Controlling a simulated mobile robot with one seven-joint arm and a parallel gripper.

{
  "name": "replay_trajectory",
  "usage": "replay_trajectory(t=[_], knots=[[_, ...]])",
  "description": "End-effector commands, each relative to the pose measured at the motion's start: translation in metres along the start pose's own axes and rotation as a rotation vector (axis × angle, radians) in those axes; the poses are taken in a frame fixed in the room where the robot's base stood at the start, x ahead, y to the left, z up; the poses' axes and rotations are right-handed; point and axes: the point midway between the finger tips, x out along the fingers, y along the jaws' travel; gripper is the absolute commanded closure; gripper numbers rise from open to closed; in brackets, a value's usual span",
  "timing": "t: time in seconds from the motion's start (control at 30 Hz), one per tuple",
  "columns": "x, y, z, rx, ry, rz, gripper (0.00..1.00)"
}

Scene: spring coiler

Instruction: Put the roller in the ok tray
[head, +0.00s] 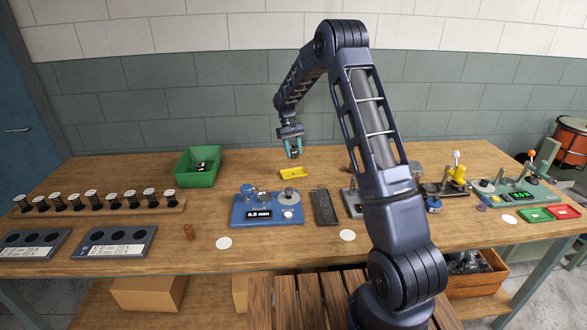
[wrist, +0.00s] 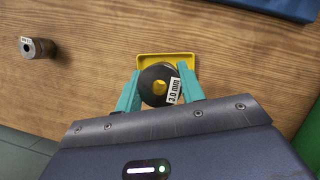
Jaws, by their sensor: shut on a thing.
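My gripper (head: 294,153) hangs over the back middle of the bench, just above the small yellow tray (head: 293,173). In the wrist view its teal fingers (wrist: 160,92) are shut on a dark roller (wrist: 152,76), a disc with a hole and a white "3.0 mm" label. Yellow shows through the hole. The yellow tray (wrist: 165,55) lies behind the roller there; I cannot tell whether they touch. A small green tray (head: 535,215) and a red tray (head: 565,211) sit side by side at the right front; no "ok" marking is readable.
A grey roller-like piece (wrist: 38,48) stands apart on the wood. A green bin (head: 198,168), a blue gauge (head: 267,208), a dark plate (head: 324,206) and a row of springs (head: 90,200) occupy the bench. A green coiler station (head: 512,193) is at right.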

Motion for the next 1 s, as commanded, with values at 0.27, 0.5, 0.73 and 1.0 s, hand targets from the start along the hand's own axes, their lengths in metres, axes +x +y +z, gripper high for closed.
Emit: replay_trajectory(t=[0.27,0.5,0.73,1.0], knots=[[0.037,0.000,-0.015,0.000,-0.001,0.000,0.97],[0.050,0.000,-0.021,-0.001,0.000,0.000,0.97],[0.077,0.000,-0.032,-0.001,-0.001,0.000,0.97],[0.080,0.000,-0.034,-0.001,0.000,0.000,0.97]])
